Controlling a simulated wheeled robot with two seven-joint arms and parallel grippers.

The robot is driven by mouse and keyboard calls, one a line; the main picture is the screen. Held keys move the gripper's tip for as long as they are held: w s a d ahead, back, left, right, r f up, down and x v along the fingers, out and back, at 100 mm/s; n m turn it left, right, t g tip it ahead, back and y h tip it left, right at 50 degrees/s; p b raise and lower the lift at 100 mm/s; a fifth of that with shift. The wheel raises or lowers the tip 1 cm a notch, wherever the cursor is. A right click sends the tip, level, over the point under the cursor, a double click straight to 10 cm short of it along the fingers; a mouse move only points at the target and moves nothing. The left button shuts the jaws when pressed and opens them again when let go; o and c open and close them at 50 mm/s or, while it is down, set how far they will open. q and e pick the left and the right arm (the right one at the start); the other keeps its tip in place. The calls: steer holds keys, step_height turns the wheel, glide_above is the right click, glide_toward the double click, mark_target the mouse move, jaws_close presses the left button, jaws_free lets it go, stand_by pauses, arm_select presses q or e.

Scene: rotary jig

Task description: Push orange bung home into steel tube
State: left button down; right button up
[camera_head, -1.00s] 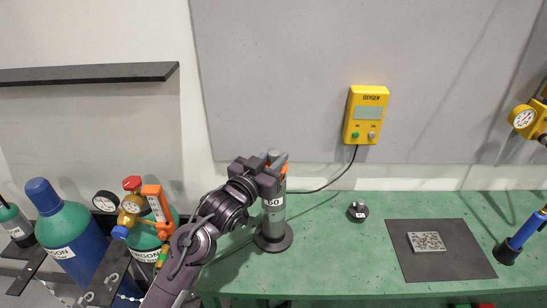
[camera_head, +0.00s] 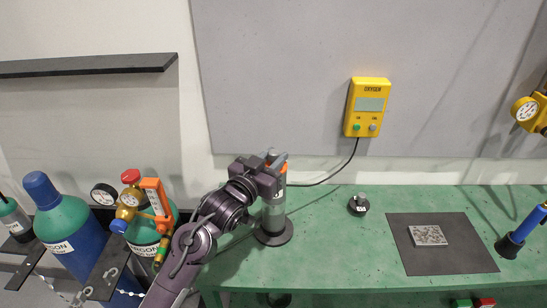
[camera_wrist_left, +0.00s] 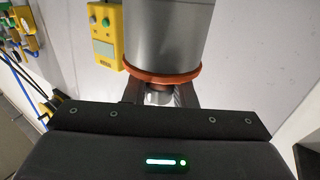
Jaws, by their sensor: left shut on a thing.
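The steel tube (camera_head: 273,214) stands upright in a dark round base (camera_head: 272,234) at the left of the green bench. The orange bung (camera_head: 284,168) is at the tube's top, partly hidden by my fingers. My left gripper (camera_head: 275,162) is at the tube's mouth, shut on the bung's grey stem. In the left wrist view, the bung's orange rim (camera_wrist_left: 162,78) sits against the end of the tube (camera_wrist_left: 167,35), with no clear gap. The stem (camera_wrist_left: 158,98) is between my fingers. How deep the bung sits inside is hidden. My right gripper is out of view.
A yellow oxygen meter (camera_head: 367,107) hangs on the wall behind. A small dark weight (camera_head: 358,204) and a dark mat (camera_head: 417,262) with a speckled block (camera_head: 428,235) lie to the right. Gas cylinders (camera_head: 75,235) stand left of the bench.

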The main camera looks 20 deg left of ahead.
arm_select(q)
steer(key=shift+f, duration=0.2)
steer(key=c, duration=1.1)
jaws_free()
steer(key=shift+s, duration=0.1)
steer(key=shift+s+a+f, duration=0.1)
steer(key=shift+s, duration=0.2)
steer(key=b+v, duration=0.2)
steer(key=v, duration=0.5)
steer(key=shift+b, duration=0.35)
